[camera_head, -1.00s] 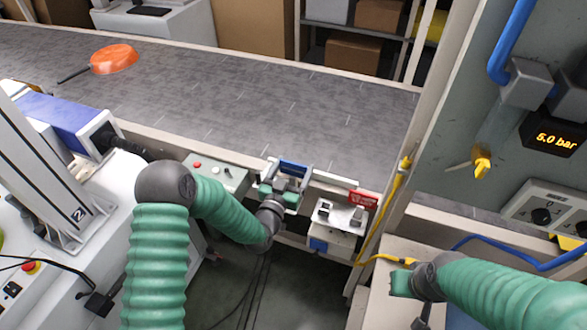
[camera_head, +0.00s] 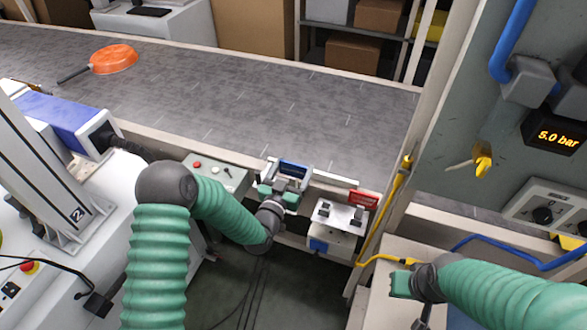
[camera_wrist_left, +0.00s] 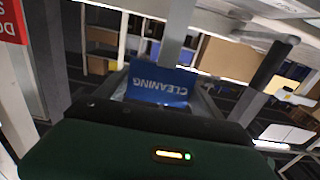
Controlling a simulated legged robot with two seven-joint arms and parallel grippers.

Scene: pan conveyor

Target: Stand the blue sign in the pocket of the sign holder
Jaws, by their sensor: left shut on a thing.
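The blue sign (camera_head: 294,167) is held in my left gripper (camera_head: 279,188), at the near rail of the conveyor. In the left wrist view, the blue sign (camera_wrist_left: 160,84) stands beyond the gripper and its word CLEANING reads upside down. My left gripper is shut on it. To its right, a white fixture (camera_head: 326,228) with two dark upright parts hangs at the rail and looks like the sign holder. Its pocket cannot be made out clearly. The sign is apart from this fixture. My right gripper (camera_head: 401,284) is at the lower right, its jaws unclear.
A red sign (camera_head: 364,199) is beside the white fixture, and a yellow cable (camera_head: 379,222) runs down just right of it. A grey button box (camera_head: 218,172) is left of my left gripper. An orange pan (camera_head: 113,60) lies on the otherwise clear conveyor (camera_head: 250,95).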

